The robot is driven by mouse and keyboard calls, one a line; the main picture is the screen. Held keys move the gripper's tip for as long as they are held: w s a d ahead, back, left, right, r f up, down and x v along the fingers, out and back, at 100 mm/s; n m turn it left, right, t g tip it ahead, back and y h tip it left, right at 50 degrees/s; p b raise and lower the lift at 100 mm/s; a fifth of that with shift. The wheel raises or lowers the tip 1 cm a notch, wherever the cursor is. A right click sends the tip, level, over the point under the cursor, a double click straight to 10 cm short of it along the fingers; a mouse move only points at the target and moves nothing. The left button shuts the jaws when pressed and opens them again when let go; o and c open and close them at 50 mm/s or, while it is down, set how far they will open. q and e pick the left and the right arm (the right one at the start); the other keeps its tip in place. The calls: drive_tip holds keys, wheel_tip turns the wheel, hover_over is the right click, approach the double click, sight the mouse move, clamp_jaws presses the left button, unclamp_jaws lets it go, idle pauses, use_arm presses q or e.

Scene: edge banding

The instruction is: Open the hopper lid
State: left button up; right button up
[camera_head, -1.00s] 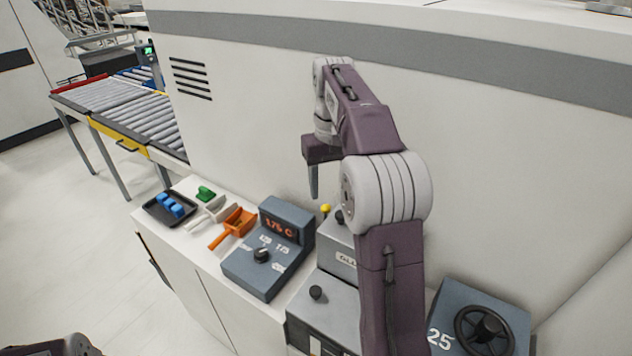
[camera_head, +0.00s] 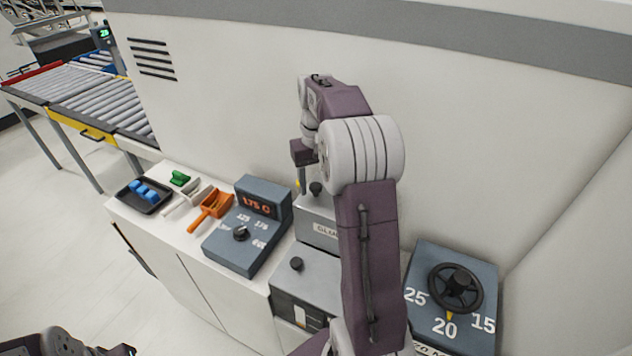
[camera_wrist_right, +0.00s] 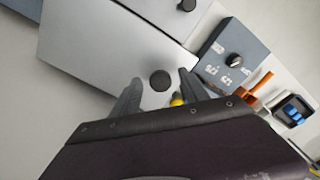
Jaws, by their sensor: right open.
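The glue hopper (camera_head: 318,232) is a grey box with a "GLUE" label, partly hidden behind my right arm in the head view. Its flat grey lid (camera_wrist_right: 105,50) lies closed, with a round dark knob (camera_wrist_right: 160,80) that also shows in the head view (camera_head: 316,188). My right gripper (camera_head: 303,184) is open and points down over the lid. In the right wrist view its fingers (camera_wrist_right: 160,78) appear on either side of the knob; I cannot tell whether they are level with it.
A blue-grey temperature box (camera_head: 243,245) stands left of the hopper. Orange scoop (camera_head: 209,207) and black tray (camera_head: 134,202) lie further left. A handwheel (camera_head: 455,288) on a panel is at right. The white machine wall (camera_head: 440,130) rises behind.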

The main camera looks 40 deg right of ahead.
drive_tip(key=shift+w, duration=0.1)
clamp_jaws()
idle(1.2)
